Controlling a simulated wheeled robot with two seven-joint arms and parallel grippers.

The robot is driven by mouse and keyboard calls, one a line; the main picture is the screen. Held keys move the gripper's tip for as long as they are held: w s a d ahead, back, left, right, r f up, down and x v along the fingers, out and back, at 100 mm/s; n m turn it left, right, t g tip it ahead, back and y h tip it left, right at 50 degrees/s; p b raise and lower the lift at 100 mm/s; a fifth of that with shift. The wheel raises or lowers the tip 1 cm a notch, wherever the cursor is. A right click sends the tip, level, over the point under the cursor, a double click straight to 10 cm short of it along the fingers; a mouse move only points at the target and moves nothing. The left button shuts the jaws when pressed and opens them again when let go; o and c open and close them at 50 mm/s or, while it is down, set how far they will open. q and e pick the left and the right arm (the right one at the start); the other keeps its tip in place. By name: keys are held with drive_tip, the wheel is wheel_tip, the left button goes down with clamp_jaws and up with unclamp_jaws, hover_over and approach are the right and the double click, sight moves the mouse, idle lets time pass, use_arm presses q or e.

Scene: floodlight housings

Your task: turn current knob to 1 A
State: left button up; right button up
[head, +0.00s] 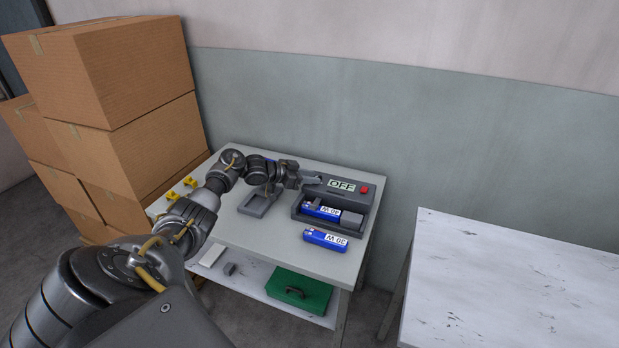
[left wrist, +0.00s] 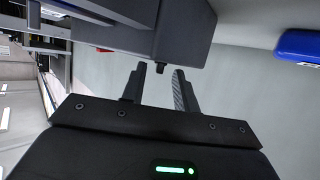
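A dark grey device (head: 347,198) with a display reading OFF and a red button (head: 364,189) stands on the table. My left gripper (left wrist: 160,70) is open there, one fingertip on each side of the knob with gaps visible. I cannot read any scale or knob setting. The right gripper is not in view.
A blue block (head: 322,211) lies in the device's bay; another blue block (head: 325,239) lies on the table in front. A grey frame (head: 257,205) and yellow parts (head: 191,181) are to the left. A green case (head: 298,291) is on the lower shelf. Cardboard boxes (head: 115,75) stand left.

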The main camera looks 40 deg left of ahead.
use_arm(q)
drive_tip(key=v, duration=1)
drive_tip(key=shift+s+a, duration=0.2)
drive_tip(key=shift+s, duration=0.15)
drive_tip(key=shift+r, duration=0.1)
